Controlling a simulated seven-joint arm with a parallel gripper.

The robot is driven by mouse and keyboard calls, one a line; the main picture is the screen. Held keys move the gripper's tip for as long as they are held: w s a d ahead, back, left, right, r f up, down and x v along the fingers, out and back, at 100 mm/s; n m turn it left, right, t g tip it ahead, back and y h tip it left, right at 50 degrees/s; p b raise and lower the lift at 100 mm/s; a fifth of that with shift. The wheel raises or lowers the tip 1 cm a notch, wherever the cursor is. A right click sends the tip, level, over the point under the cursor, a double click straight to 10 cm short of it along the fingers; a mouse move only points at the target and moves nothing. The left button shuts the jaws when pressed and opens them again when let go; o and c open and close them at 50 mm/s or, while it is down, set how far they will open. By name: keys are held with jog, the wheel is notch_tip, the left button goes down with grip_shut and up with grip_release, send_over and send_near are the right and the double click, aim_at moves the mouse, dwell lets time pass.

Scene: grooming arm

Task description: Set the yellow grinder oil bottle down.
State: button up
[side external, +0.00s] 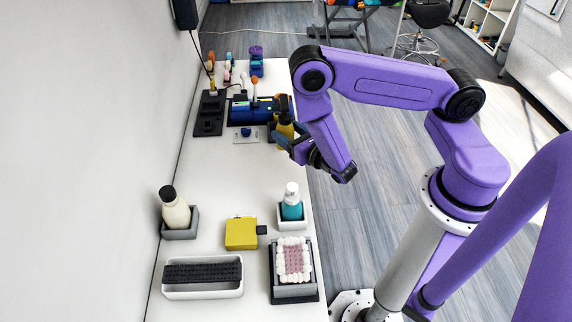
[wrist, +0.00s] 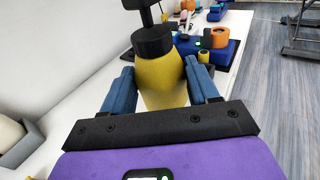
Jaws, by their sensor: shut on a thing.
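The yellow grinder oil bottle (wrist: 162,78) has a black cap and is upright between the blue fingers of my gripper (wrist: 162,92) in the wrist view. My gripper is shut on it. In the side view the bottle (side external: 285,127) shows at the far right edge of the white counter, partly hidden by my gripper (side external: 284,138). A dark holder (side external: 271,136) shows beside and behind the bottle. I cannot tell whether the bottle's base touches it, because the base is hidden.
A blue machine (side external: 242,113) stands just behind the bottle. A small grey plate with a blue knob (side external: 246,134) lies to its left. Nearer stand a cream bottle (side external: 174,210), a teal bottle (side external: 291,205), a yellow box (side external: 241,233) and a brush tray (side external: 203,290). The counter's middle is clear.

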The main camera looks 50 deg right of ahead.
jog(key=shift+s+a+f, duration=0.1)
jog(key=shift+s, duration=0.15)
jog(key=shift+f, duration=3.75)
jog(key=o, duration=1.2)
jog(key=shift+f, duration=0.15)
